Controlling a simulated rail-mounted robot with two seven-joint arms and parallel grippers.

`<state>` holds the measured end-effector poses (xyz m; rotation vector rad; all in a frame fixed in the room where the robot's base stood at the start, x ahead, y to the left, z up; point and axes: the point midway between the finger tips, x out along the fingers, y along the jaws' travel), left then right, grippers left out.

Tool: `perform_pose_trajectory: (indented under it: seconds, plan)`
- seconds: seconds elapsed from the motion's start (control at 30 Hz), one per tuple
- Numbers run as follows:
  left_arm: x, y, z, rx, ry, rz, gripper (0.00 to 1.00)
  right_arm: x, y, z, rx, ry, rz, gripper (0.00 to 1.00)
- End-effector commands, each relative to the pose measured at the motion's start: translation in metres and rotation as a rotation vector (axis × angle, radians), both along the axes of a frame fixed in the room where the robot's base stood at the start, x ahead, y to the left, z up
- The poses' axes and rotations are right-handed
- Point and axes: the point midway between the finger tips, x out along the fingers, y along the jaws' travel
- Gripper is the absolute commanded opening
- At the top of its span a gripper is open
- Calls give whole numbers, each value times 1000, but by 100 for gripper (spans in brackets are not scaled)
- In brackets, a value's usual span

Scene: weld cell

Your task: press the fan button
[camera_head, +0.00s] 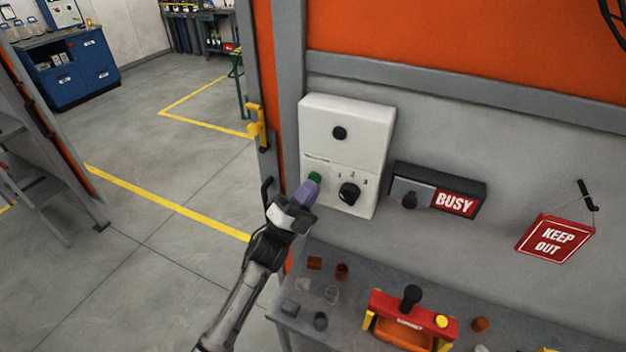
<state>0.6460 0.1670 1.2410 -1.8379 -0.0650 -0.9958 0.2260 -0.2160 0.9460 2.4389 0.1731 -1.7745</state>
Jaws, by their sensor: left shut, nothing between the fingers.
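A white control box (362,124) is mounted on the grey wall panel. On its lower left is a green button (315,177), partly hidden by my gripper; I can read no fan label. To its right is a black rotary knob (349,193) marked 1, 2, 3, and above is a round black part (339,133). My left gripper (308,189) is shut and empty, with its purplish fingertips right at the green button's lower side. I cannot tell whether they touch it. My right gripper is not in view.
A BUSY sign box (480,186) with a black knob and a hanging KEEP OUT sign (556,241) are to the right. Below, a grey bench (350,285) holds small parts and a red and orange device (411,320). A yellow latch (256,127) is on the post at left.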

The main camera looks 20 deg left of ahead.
Motion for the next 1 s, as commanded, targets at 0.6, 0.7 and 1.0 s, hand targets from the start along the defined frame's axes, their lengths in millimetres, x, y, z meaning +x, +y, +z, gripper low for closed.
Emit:
perform_pose_trajectory:
  seconds: [0.6, 0.7, 1.0]
  plan:
    - [6, -1, 0, -1, -1, 0, 0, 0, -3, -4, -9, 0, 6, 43]
    - [5, -1, 0, 0, 0, 0, 0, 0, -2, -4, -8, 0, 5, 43]
    - [-3, 0, 1, 0, 0, 0, 0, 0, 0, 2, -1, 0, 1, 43]
